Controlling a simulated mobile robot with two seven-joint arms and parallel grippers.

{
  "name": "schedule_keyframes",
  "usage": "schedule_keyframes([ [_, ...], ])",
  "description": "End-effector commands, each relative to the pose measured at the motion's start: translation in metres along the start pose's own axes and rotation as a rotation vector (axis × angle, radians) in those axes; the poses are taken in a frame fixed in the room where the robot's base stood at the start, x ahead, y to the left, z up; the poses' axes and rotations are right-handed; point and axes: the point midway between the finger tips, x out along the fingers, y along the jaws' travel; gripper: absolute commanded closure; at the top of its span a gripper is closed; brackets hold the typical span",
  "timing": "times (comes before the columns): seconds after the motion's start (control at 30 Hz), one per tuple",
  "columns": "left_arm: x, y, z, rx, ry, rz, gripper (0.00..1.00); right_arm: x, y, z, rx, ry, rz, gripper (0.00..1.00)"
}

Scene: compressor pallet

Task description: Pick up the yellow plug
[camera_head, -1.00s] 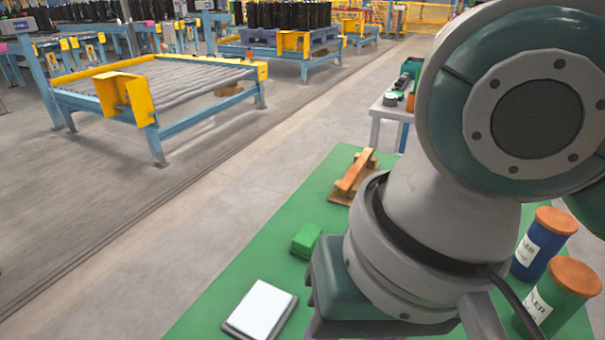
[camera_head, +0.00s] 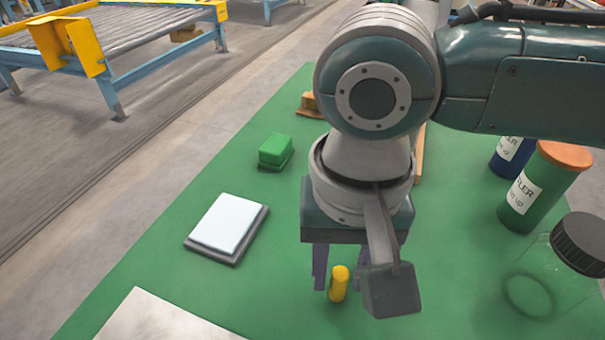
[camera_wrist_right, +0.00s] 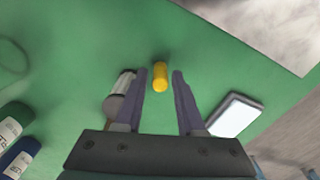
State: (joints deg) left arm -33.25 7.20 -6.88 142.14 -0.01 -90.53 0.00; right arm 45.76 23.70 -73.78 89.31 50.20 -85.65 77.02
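The yellow plug (camera_head: 339,284) is a small yellow cylinder on the green table top (camera_head: 150,272). It also shows in the right wrist view (camera_wrist_right: 160,76), ahead of and between the two fingertips. My right gripper (camera_head: 338,278) points down over the table, with its fingers apart and nothing held. In the right wrist view the right gripper (camera_wrist_right: 161,80) has the plug in line with its gap, and no contact shows. I cannot tell the exact height of the fingertips over the table. My left gripper is not in view.
A white-topped grey pad (camera_head: 228,224) and a green block (camera_head: 274,150) lie left of the gripper. A green bottle with an orange lid (camera_head: 535,190), a blue bottle (camera_head: 511,155) and a clear jar with a black lid (camera_head: 560,265) stand right. A pale plate (camera_head: 150,318) lies front left.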

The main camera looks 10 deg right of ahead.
Motion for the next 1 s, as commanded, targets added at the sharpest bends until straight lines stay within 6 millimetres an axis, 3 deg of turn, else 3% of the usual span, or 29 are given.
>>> schedule_keyframes([
  [0.3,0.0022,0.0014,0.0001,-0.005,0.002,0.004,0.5,0.0084,-0.0001,0.0001,-0.001,0.001,-0.001,0.62],
  [0.63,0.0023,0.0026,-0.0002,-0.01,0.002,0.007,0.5,0.0082,-0.0001,0.0001,-0.001,0.001,0.0,0.99],
  [1.0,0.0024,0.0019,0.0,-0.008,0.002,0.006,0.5,0.0081,-0.0001,0.0001,-0.001,0.001,-0.001,1.0],
])
